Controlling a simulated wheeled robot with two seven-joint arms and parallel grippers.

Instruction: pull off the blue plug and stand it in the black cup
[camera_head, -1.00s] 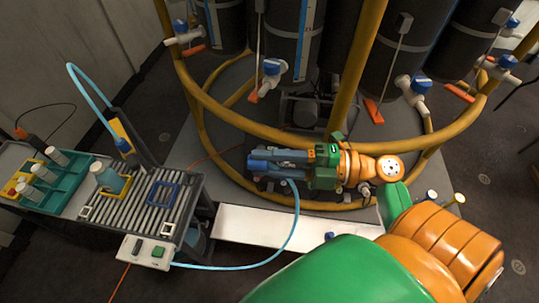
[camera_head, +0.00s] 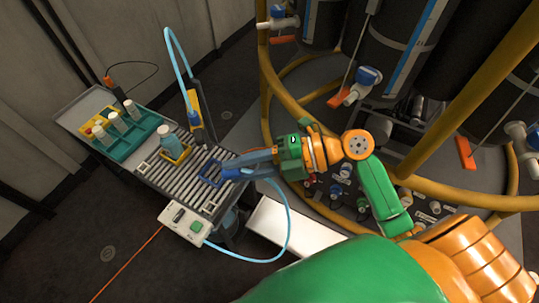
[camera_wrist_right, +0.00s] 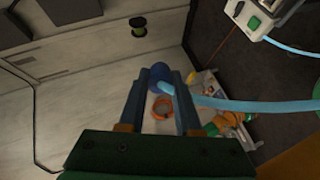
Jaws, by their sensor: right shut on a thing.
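My right gripper (camera_head: 240,166) reaches left toward the roller cart and is shut on the blue plug (camera_wrist_right: 161,76). In the right wrist view the plug sits between the two fingertips (camera_wrist_right: 162,88), with a light blue hose (camera_wrist_right: 250,105) leading off to the right. In the head view the hose (camera_head: 288,225) loops from the gripper down to a white control box. The plug is hard to separate from the blue fingers there. I cannot make out the black cup in either view. My left gripper is not in view.
Yellow rails (camera_head: 440,195) and dark tanks stand right.

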